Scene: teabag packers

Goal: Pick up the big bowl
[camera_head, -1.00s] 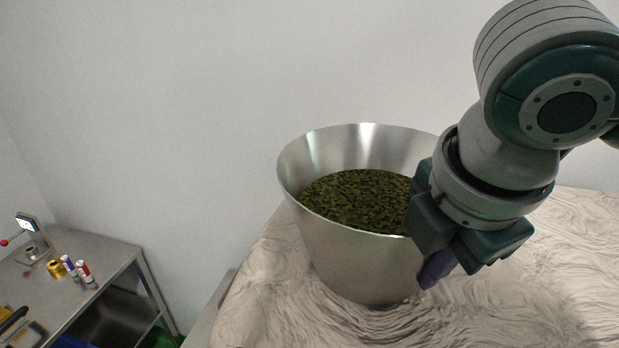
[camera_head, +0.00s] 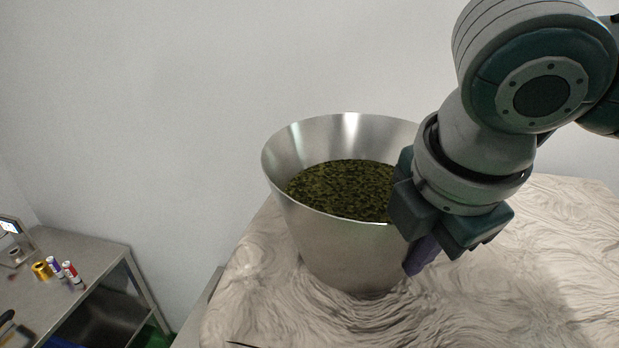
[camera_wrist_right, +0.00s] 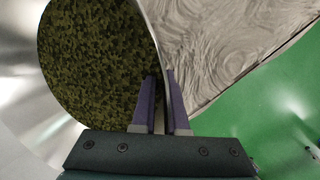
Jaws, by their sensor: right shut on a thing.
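The big bowl (camera_head: 345,250) is a tall silvery metal vessel with sloping sides, holding dark green tea leaves (camera_head: 340,188). It stands upright in the head view, at or very near the pale, wrinkled cloth-like surface; I cannot tell whether its base touches. My right gripper (camera_head: 415,255) is shut on the bowl's right wall at the rim. In the right wrist view one purple finger is inside the bowl and one outside, with the wall (camera_wrist_right: 160,50) between them. The gripper hides part of the bowl's right side. My left gripper is not in view.
The pale wrinkled surface (camera_head: 540,260) is clear to the right of the bowl. A metal table (camera_head: 95,262) at the lower left bears a gold roll (camera_head: 41,270) and small red and blue cylinders. A green floor (camera_wrist_right: 270,120) shows in the right wrist view.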

